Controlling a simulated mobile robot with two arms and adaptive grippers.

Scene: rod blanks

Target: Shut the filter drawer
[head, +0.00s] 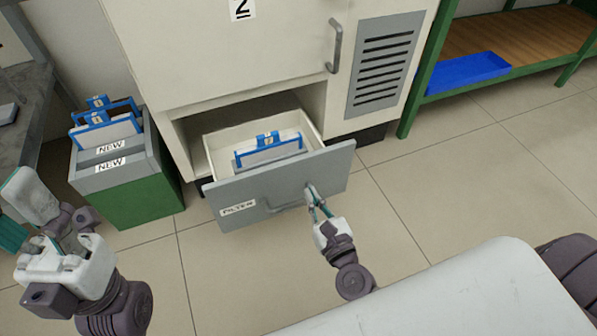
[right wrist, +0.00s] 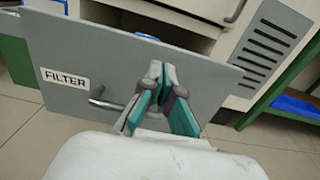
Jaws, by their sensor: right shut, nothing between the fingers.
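The filter drawer (head: 232,207) is pulled out of the lower part of a cream cabinet. Its grey front carries a FILTER label and a bar handle, and a blue-framed filter (head: 268,150) stands inside it. The drawer front (right wrist: 60,45) also fills much of the right wrist view. My right gripper (head: 312,190) is shut and empty, its fingertips at the drawer front near the right end of the handle; I cannot tell whether they touch. It also shows in the right wrist view (right wrist: 158,75). My left gripper (head: 35,215) is at the far left, away from the drawer, its fingers partly hidden.
A green and grey bin (head: 140,195) labelled NEW, holding blue-framed filters, stands just left of the drawer. The cabinet (head: 270,45) has an upper door with a handle and a vent. A green-framed bench with a blue tray (head: 468,72) is at right. The floor right of the drawer is clear.

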